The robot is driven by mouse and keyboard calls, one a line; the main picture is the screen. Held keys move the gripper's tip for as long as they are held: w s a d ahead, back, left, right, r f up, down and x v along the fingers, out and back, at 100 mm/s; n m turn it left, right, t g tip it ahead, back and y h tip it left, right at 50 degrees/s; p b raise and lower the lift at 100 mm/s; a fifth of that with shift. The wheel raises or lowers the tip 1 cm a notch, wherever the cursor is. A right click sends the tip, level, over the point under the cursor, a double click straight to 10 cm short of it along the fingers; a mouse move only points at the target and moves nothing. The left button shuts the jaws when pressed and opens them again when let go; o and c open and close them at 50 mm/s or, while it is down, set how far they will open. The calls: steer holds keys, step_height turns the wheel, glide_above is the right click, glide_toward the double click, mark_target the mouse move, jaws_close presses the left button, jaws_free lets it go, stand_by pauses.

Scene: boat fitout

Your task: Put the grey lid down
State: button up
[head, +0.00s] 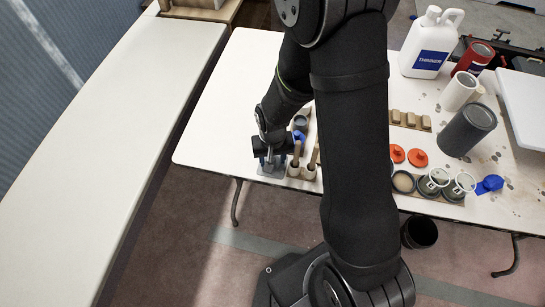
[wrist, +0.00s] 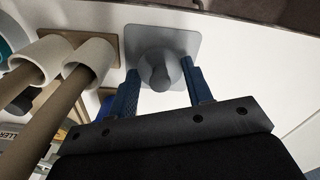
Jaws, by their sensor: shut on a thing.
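My gripper is shut on the lid. In the head view my gripper (head: 268,160) is low at the left front part of the white table, over the plate (head: 271,172).
Beside my gripper, two brushes stand in pale cups (wrist: 88,62). The white table (head: 215,135) is clear to the left. Orange lids (head: 417,158), open pots (head: 404,182), a dark grey can (head: 467,130) and a thinner jug (head: 431,45) stand at the right.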

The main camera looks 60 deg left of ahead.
steer(key=shift+f, duration=0.1)
steer(key=o, duration=0.9)
steer(key=shift+o, duration=0.2)
step_height(320, 180, up, 12)
step_height(320, 180, down, 12)
steer(key=shift+f, duration=0.1)
steer(key=shift+r, duration=0.2)
stand_by(0.7)
steer(key=shift+r, duration=0.1)
